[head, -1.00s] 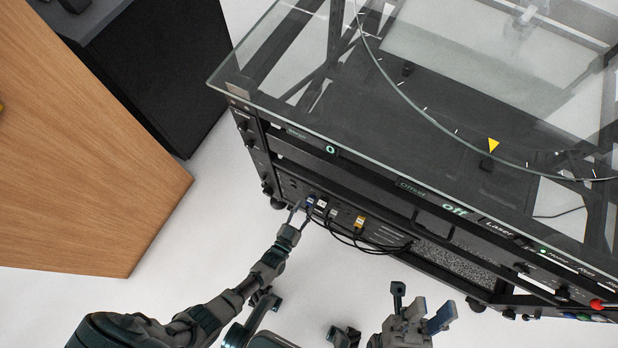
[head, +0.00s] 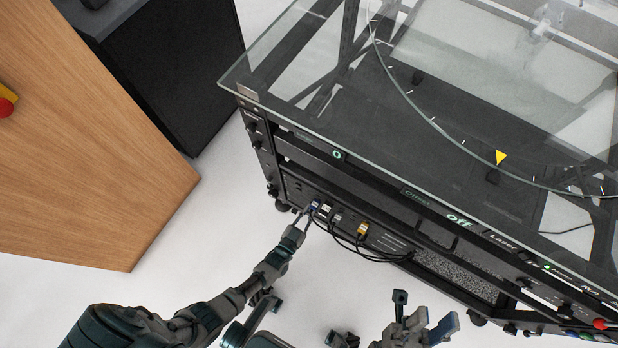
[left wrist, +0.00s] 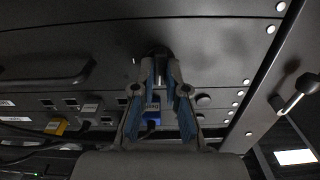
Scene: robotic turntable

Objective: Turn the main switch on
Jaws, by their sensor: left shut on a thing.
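The turntable's lower front panel (head: 292,187) carries sockets, plugs and small controls. My left gripper (head: 304,211) is at the left part of this panel, beside the plugged-in cables. In the left wrist view, the fingertips of my left gripper (left wrist: 162,74) are shut on a dark knob (left wrist: 158,53) that sticks out of the panel; it appears to be the main switch. The fingers hide part of it, and its on or off position cannot be told. My right gripper (head: 422,322) is open and empty at the bottom of the head view, apart from the turntable.
A blue plug (left wrist: 152,110) sits just behind my left fingers, and a yellow plug (head: 362,230) with black cables is to the right. The glass top (head: 330,124) overhangs the panel. A wooden table (head: 95,170) stands at left. White floor is clear between.

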